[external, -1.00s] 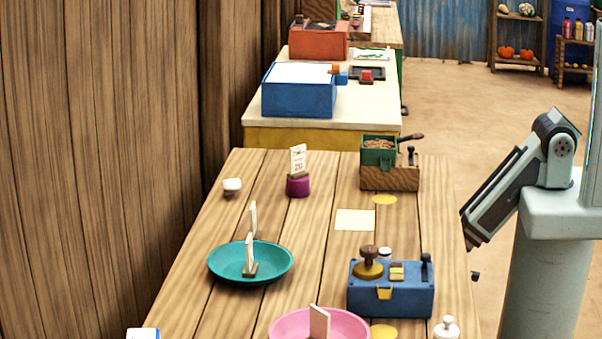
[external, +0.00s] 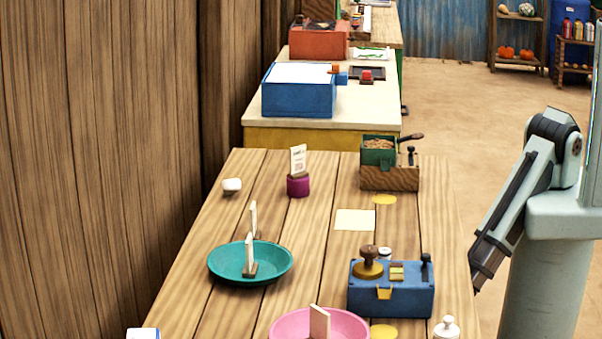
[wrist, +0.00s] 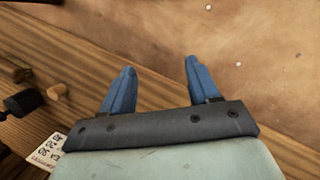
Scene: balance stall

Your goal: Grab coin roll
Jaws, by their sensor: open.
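In the wrist view, my gripper (wrist: 161,64) is open, its two blue fingers apart with nothing between them. The fingers lie over the table's edge, with brown floor beyond. No coin roll can be made out clearly in the external view. There, my arm hangs at the right, beside the table, and my fingers are not visible.
The wooden table (external: 305,230) holds a blue box (external: 390,298) with a stamp, a teal dish (external: 236,262), a pink dish (external: 290,322) and a green-and-wood box (external: 390,178). In the wrist view, a dark knob (wrist: 22,103) and a printed card (wrist: 48,148) are at left.

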